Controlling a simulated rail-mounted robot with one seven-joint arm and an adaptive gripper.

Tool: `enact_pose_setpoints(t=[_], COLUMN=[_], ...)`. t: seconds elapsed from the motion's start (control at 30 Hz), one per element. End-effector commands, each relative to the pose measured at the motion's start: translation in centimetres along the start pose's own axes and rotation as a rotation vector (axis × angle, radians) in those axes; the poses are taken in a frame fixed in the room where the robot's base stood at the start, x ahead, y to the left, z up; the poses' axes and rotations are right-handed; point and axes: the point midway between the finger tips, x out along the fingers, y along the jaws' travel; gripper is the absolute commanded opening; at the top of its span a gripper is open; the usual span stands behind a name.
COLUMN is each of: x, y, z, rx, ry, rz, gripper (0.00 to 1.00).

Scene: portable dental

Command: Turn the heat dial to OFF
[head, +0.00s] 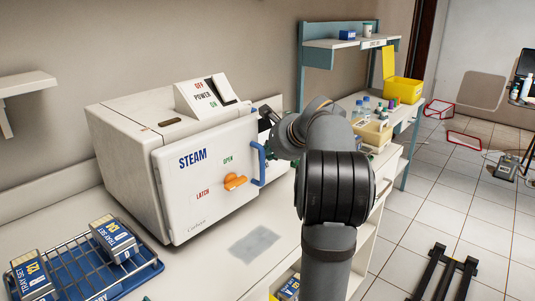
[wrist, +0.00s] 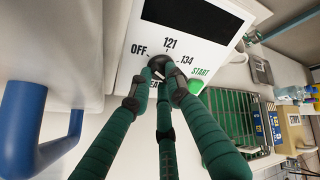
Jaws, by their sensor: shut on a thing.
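The heat dial (wrist: 157,62) is a small dark knob on the white control panel (wrist: 118,72) in the wrist view. OFF is printed to its left, 121 above it and 134 to its right. The heat label below is partly covered by my fingers. My gripper (wrist: 160,76) has its green, dark-tipped fingers closed around the dial. The fingers hide much of the knob, so I cannot tell its exact setting. In the head view the panel is at the right side of the white STEAM sterilizer (head: 130,165); my arm hides the dial there.
A green START button (wrist: 197,84) is just right of the dial. The sterilizer's blue door handle (head: 258,163) is close to my gripper; an orange latch (head: 235,182) is on the door. A green wire rack (wrist: 240,112) stands right of the panel. A blue tray (head: 150,270) holds cassettes at front left.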

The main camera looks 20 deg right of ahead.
Motion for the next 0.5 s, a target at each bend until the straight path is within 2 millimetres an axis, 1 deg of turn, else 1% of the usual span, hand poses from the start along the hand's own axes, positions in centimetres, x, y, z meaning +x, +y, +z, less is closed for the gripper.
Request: enact_pose_setpoints(t=[0.03,0.37,0.5], x=[0.18,0.09,0.05], y=[0.39,0.16,0.09], z=[-0.21,-0.10,-0.06], rx=[0.000,0.000,0.000], ry=[0.002,0.001,0.001], rz=[0.009,0.004,0.002], gripper=[0.18,0.36,0.36])
